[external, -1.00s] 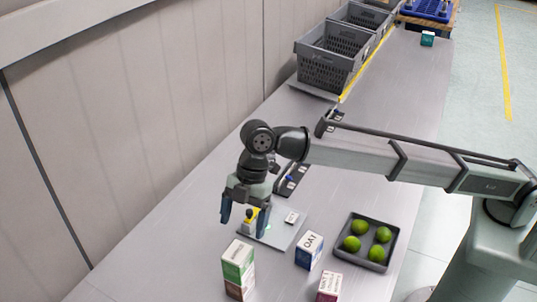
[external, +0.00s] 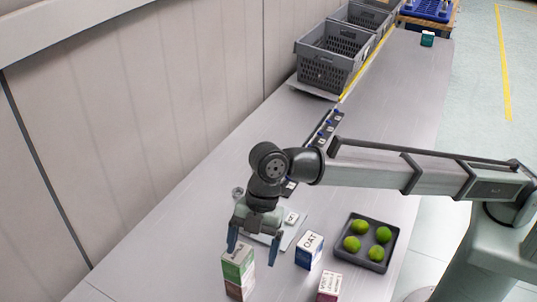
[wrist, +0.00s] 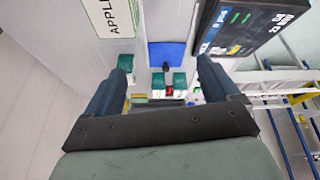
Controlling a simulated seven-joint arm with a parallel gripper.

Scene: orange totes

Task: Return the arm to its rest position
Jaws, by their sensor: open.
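My gripper (external: 253,246) is open, with its two blue-grey fingers spread and pointing down, and nothing shows between them. In the external view it hangs over the near part of the grey table (external: 190,215), in front of a flat light plate (external: 290,236) that it partly hides. Its left finger is close to or overlaps a green and white carton (external: 238,263) in the picture; I cannot tell whether they touch. In the wrist view the open fingers (wrist: 164,66) frame a blurred, distant background with blue and green items.
A black tray (external: 394,239) with several green round fruits stands right of the gripper. A white and blue carton (external: 309,251) and a red and white carton (external: 329,286) stand nearby. Grey crates (external: 329,62) are at the back. A panelled wall (external: 150,110) runs along the left.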

